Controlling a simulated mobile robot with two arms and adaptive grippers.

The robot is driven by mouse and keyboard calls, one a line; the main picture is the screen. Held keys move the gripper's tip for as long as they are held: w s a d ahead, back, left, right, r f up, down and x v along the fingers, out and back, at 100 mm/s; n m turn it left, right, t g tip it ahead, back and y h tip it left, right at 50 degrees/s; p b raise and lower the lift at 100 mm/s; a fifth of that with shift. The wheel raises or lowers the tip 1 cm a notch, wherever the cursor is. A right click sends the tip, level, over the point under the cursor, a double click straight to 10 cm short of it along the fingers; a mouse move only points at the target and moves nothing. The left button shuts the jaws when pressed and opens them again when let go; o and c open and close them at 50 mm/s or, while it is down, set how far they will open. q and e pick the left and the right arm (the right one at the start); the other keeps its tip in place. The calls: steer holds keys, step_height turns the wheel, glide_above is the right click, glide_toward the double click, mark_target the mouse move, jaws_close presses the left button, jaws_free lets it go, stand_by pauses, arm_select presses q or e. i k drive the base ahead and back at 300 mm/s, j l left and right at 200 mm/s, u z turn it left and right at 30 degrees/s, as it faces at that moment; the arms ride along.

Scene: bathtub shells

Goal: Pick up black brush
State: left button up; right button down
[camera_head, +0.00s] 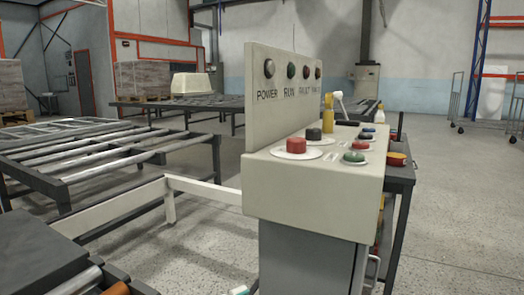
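No black brush can be made out in the head view. A dark table (401,178) stands partly hidden behind a beige control cabinet. On it or just behind the cabinet are a yellow bottle-like thing (327,121), a white-headed thing (340,104) and another small yellow and white bottle (379,114). A round orange-yellow thing (397,159) sits near the table's right side. The cabinet hides much of the tabletop. Neither of my grippers is in view.
The control cabinet (310,190) with red, black and green buttons fills the middle foreground. Roller conveyors (110,160) and a low white rail (205,191) block the left. Open floor (465,210) lies to the right. Wire carts (456,100) stand at the far right.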

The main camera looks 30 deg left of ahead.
mark_target(401, 123)
steer(key=u, duration=4.9)
steer(key=k, duration=0.5)
